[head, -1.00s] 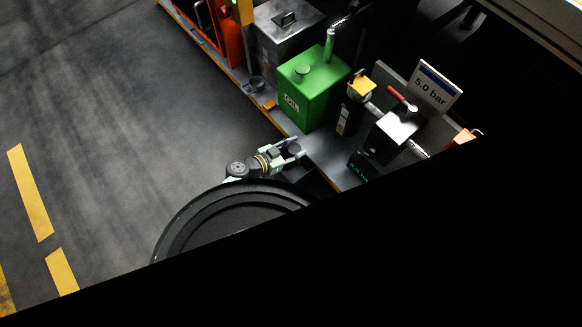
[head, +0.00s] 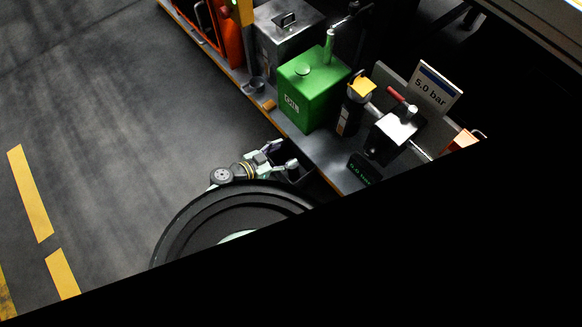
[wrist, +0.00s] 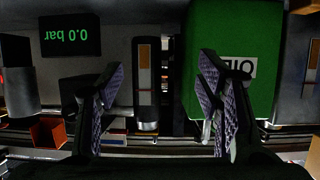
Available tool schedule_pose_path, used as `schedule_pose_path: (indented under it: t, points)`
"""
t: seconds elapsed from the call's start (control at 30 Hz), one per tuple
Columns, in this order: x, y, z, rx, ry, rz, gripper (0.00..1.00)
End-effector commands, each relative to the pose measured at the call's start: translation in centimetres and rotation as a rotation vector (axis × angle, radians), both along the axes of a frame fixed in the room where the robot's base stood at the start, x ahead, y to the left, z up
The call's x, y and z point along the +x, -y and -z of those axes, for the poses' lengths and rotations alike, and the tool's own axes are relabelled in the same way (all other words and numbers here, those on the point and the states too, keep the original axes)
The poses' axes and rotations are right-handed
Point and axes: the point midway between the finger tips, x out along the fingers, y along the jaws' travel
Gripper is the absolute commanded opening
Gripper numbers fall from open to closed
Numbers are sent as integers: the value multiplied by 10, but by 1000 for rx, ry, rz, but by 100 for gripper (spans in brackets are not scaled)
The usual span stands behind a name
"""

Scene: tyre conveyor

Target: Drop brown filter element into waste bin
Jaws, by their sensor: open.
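My gripper (head: 281,156) is open and empty at the bench's front edge, in front of the green oil can. In the wrist view its two purple-padded fingers (wrist: 162,90) stand wide apart. Between them, farther off, is a dark cylinder with an orange and white label (wrist: 146,75); in the head view a labelled dark cylinder with a yellow top (head: 350,112) stands right of the can. I cannot make out the brown filter element for certain. A grey metal box with a handle on top (head: 285,45) stands behind the can; I cannot tell whether it is the waste bin.
A red-handled valve (head: 396,95), a "5.0 bar" sign (head: 434,88) and a dark display (wrist: 70,35) reading 0.0 bar are nearby. Open floor (head: 120,120) lies left.

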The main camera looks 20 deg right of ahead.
Motion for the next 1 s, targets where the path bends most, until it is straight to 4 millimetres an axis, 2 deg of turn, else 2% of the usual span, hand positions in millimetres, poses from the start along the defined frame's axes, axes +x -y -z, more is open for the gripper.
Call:
schedule_pose_path:
  t: [0.1, 0.33, 1.0]
  points:
    - [-8, -24, -10, 3, 0, -1, 60]
    - [-18, -53, -22, 2, -2, 0, 60]
    - [-20, -58, -29, 0, 0, 1, 60]
